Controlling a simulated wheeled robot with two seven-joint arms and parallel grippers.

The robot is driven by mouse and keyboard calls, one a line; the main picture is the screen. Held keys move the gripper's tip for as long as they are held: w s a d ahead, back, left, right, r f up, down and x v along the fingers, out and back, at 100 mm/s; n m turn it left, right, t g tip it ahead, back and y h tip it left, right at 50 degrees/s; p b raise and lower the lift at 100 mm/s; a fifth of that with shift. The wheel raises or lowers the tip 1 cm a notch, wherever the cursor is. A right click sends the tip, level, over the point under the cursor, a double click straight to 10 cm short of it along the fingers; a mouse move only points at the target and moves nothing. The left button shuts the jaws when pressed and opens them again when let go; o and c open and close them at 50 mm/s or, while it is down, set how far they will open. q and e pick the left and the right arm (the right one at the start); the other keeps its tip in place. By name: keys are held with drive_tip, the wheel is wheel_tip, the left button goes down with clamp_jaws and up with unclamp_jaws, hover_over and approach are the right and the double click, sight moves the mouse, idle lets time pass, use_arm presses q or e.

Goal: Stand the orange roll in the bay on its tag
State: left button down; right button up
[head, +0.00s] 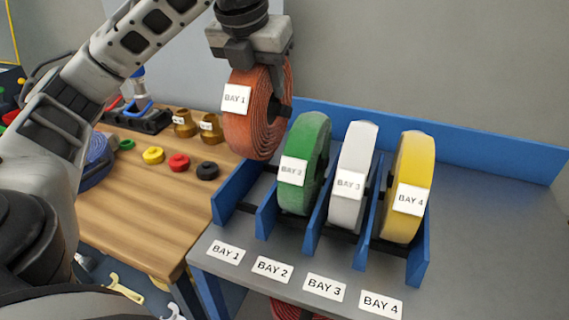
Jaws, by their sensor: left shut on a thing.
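The orange roll (262,127) is a coiled hose with a white tag reading BAY 1. My left gripper (258,62) is shut on its top edge and holds it upright. The roll hangs at the left end of the blue rack, over or just behind the bay labelled BAY 1 (226,251). Its lower edge is near the top of the blue dividers (238,192); I cannot tell whether it touches anything. The fingertips are partly hidden by the roll. My right gripper is not in view.
A green roll (312,150), a white roll (350,200) and a yellow roll (408,165) stand in bays 2, 3 and 4. A wooden bench (150,220) at left carries coloured caps, brass fittings and a blue coil. The grey table right of the rack is clear.

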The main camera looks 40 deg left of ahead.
sight(243, 74)
use_arm(q)
drive_tip(key=f, duration=0.3)
drive_tip(key=f+b, duration=0.1)
drive_tip(key=f, duration=0.1)
drive_tip(key=shift+s, duration=0.25)
drive_tip(key=shift+w+f+b, duration=0.1)
drive_tip(key=shift+f+b, duration=0.2)
drive_tip(key=shift+f, duration=1.95)
drive_tip(key=c, duration=0.8)
unclamp_jaws()
drive_tip(key=shift+f, duration=0.1)
drive_tip(key=shift+c, duration=0.2)
drive_tip(key=p+v, duration=0.2)
drive_tip(key=v, duration=1)
